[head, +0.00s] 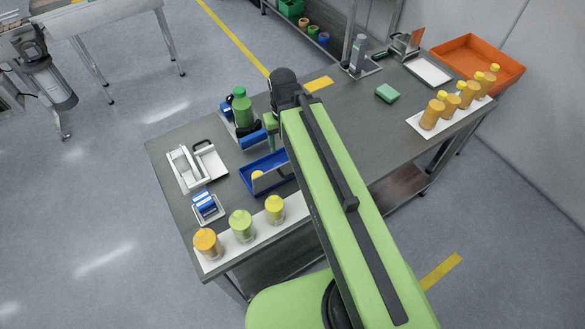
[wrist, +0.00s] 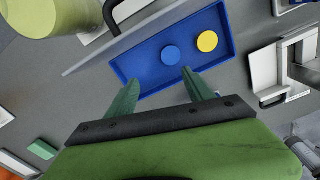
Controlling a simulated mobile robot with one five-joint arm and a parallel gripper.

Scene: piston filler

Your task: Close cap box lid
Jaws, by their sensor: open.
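The cap box is an open blue tray (head: 258,164), and its lid, a grey panel (head: 272,178), stands up along its front long side. In the wrist view the box (wrist: 222,50) shows a blue cap (wrist: 171,55) and a yellow cap (wrist: 207,41) inside. The raised lid (wrist: 140,40) runs along the box's upper-left edge there, with a dark curved handle (wrist: 112,18) beside it. My gripper (wrist: 160,88) is open and empty, its two green fingers over the box's near edge. In the head view my arm partly hides my gripper (head: 270,132).
Several bottles stand on a white strip (head: 222,255) at the table's front edge. An orange tray (head: 478,62) and more bottles are at the far right.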

